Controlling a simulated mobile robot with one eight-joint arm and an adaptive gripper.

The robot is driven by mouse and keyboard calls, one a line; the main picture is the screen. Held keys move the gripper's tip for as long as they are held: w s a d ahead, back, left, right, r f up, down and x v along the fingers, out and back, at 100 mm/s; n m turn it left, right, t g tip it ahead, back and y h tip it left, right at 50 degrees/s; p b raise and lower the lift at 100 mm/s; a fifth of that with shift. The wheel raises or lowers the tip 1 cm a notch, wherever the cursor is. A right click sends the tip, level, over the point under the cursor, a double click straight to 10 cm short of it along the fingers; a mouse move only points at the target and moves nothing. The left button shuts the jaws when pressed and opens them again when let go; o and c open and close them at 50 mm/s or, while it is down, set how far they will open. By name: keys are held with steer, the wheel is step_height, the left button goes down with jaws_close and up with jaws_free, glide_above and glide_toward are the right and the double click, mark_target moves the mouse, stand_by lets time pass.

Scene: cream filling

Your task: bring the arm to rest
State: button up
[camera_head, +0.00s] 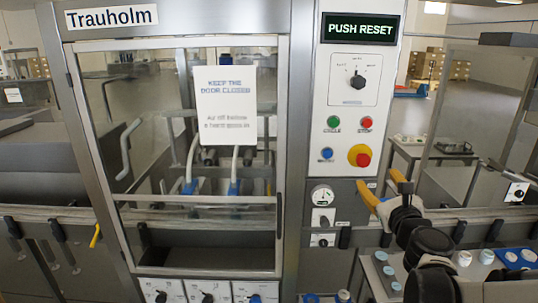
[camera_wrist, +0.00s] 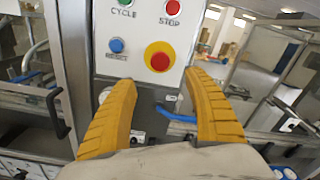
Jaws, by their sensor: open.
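My gripper (camera_head: 376,180) has two yellow fingers and is in front of the control panel's lower right edge in the head view. In the wrist view my gripper (camera_wrist: 162,77) shows its fingers wide apart, with nothing held between them. The control panel (camera_head: 327,95) carries a dial, a green cycle button (camera_head: 333,122), a red stop button (camera_head: 366,123), a blue reset button (camera_head: 327,153) and a red emergency knob on yellow (camera_head: 359,155). In the wrist view the emergency knob (camera_wrist: 160,60) appears just beyond the fingertips. I cannot tell whether they touch the panel.
A display (camera_head: 360,29) reads PUSH RESET. A glazed door (camera_head: 279,120) with a handle (camera_head: 128,150) stands closed at the left, with a notice (camera_head: 226,105) on it. A table with several small pale cups (camera_head: 463,258) is at the lower right, near my arm.

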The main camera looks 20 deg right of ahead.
steer(key=s+a+f+n+g+y+b, duration=0.15)
steer(key=a+f+n+y+b, duration=0.3)
steer(key=a+n, duration=0.5)
steer(key=s+a+f+n+g+y+b, duration=0.1)
steer(key=a+f+n+g+y+b, duration=0.15)
steer(key=a+f+n, duration=0.5)
steer(key=s+a+f+n+g+h+b, duration=0.2)
steer(key=s+a+f+n+g+b, duration=0.5)
steer(key=s+f+n, duration=0.9)
step_height(320, 180, up, 10)
steer(key=n+p, duration=0.1)
steer(key=p, duration=0.7)
steer(key=shift+w+a+n+t, duration=0.4)
steer(key=shift+r, duration=0.1)
steer(key=shift+c, duration=0.6)
